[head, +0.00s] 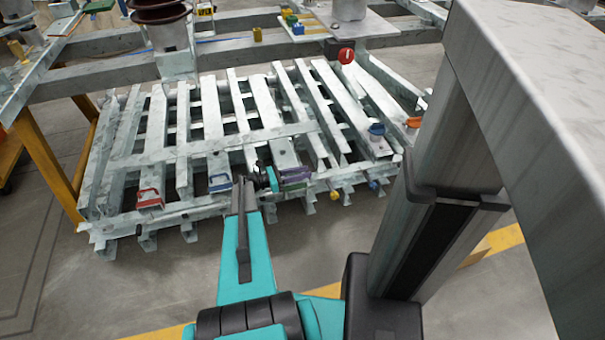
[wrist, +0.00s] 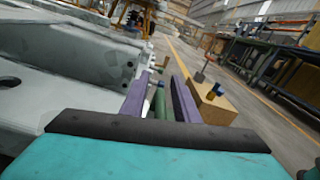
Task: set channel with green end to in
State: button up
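My gripper (head: 240,190) is at the front edge of the rack, with its dark fingers pointing toward the channels. In the wrist view its two fingers (wrist: 160,95) stand apart, with a gap between them. A green bar-like part (wrist: 161,106) shows in that gap; I cannot tell whether the fingers touch it. In the head view a teal-green piece (head: 271,179) sits just right of the fingertips, at the front of the channels. I cannot tell for sure that it is the green channel end. The fingers and arm hide part of the rack front.
The metal rack (head: 130,160) holds several long channels. A red round knob (head: 346,56) is at the back. A box (wrist: 214,105) stands right of the fingers.

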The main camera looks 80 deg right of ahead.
jog(key=shift+r+p, duration=0.3)
jog(key=shift+r, duration=0.55)
notch_tip(320, 180, up, 2)
jog(key=shift+r+p, duration=0.15)
jog(key=shift+p, duration=0.3)
jog(key=s+a+r+p, duration=0.1)
jog(key=s+a+p, duration=0.1)
jog(key=a, duration=1.4)
